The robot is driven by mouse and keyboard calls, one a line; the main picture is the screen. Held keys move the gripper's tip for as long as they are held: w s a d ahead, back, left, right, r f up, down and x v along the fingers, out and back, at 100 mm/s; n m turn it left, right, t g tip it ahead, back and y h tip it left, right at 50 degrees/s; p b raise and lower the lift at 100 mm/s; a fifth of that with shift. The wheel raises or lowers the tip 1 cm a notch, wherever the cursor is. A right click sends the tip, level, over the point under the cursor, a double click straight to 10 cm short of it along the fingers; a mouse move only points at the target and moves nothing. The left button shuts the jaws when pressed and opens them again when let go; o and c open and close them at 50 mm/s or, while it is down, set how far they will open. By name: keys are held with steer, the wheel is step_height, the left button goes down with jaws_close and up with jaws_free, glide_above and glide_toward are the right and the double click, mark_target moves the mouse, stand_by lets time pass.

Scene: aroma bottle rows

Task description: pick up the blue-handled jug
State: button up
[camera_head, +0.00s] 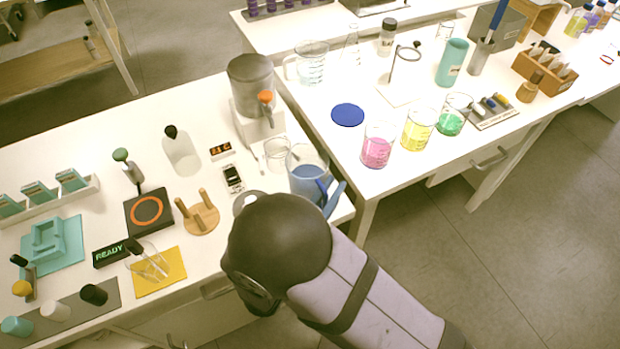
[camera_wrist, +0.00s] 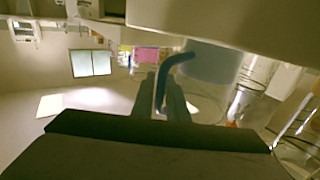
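The blue-handled jug (camera_head: 308,178) is a clear vessel with blue in it, at the right front corner of the left table in the head view. Its blue handle (camera_head: 335,200) is on the right side, partly beside my arm. In the wrist view the curved blue handle (camera_wrist: 161,88) runs between the two dark fingers of my gripper (camera_wrist: 162,88), with the pale blue jug body (camera_wrist: 212,62) just right of it. The fingers are close together and appear shut on the handle. In the head view my arm hides most of the gripper. I cannot tell whether the jug's base touches the table.
An empty glass beaker (camera_head: 277,153) stands just behind the jug, and a grey dispenser (camera_head: 250,85) behind that. A wooden peg stand (camera_head: 200,215) is to the left. On the right table stand pink (camera_head: 376,150), yellow (camera_head: 417,130) and green (camera_head: 452,118) beakers and a blue disc (camera_head: 347,115).

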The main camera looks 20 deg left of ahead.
steer(key=shift+w+d, duration=0.15)
steer(key=shift+w, duration=0.4)
steer(key=shift+c, duration=0.5)
jaws_close()
steer(key=shift+r, duration=0.1)
step_height(320, 180, up, 10)
steer(key=p, duration=0.1)
